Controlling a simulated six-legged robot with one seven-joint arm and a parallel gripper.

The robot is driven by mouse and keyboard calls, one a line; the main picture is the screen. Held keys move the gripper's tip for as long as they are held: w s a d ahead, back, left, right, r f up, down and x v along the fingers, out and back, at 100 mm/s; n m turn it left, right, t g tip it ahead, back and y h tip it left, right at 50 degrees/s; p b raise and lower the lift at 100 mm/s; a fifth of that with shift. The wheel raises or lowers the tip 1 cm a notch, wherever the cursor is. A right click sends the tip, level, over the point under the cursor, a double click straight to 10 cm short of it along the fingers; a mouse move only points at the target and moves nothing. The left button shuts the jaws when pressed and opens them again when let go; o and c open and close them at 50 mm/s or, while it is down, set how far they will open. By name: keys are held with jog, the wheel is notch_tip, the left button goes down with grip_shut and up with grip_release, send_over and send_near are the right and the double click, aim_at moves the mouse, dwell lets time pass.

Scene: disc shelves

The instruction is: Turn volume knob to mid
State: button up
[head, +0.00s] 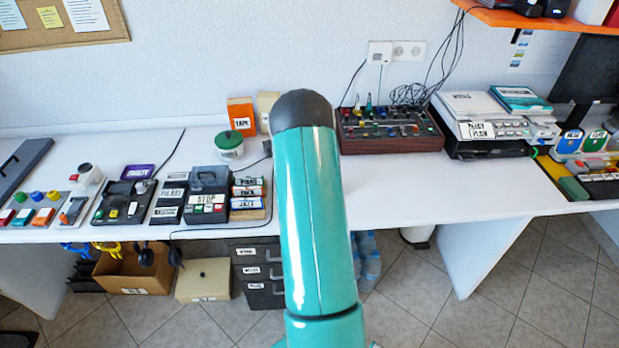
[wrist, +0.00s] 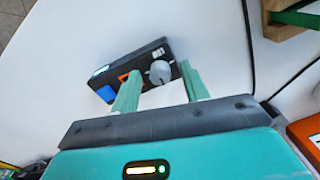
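A small black box (wrist: 138,58) lies tilted across the wrist view on the white table. It has a round grey knob (wrist: 159,72) near its right end, an orange patch and blue patches. The knob's setting is too small to read. My gripper (wrist: 158,68) is open, with its two pale green fingers apart. In the wrist view the knob appears between the fingertips, and neither finger clearly touches it. In the head view my teal arm hides the gripper, and I cannot make out this box there.
The white table (head: 390,190) is clear right of my arm. A mixer with several knobs (head: 390,130) stands behind, beside a printer (head: 485,125). Left are a black STOP device (head: 208,195), a green-lidded pot (head: 230,147) and an orange TAPE box (head: 241,115). A dark cable (wrist: 249,45) passes right of the fingers.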

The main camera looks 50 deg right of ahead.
notch_tip(320, 180, up, 14)
dwell(0.7)
dwell(0.4)
jog(key=a+r+n+t, duration=0.1)
jog(key=a+r+n, duration=0.1)
jog(key=a+r, duration=0.6)
jog(key=a+r+n+t, duration=0.1)
jog(key=a+r+n, duration=0.15)
jog(key=a, duration=0.85)
jog(key=a+r+n+t, duration=0.1)
jog(key=a+r+n, duration=0.1)
jog(key=a+r, duration=0.6)
jog(key=s+a+f+n+t, duration=0.1)
jog(key=s+a+n, duration=0.2)
jog(key=s+a, duration=0.4)
jog(key=s+a+f+n+t, duration=0.1)
jog(key=s+a+n, duration=0.2)
jog(key=s+a, duration=0.4)
jog(key=a, duration=0.7)
jog(key=shift+s+a+n+t, duration=0.25)
jog(key=shift+a+n+t, duration=0.05)
jog(key=shift+a+n, duration=0.1)
jog(key=shift+c, duration=1)
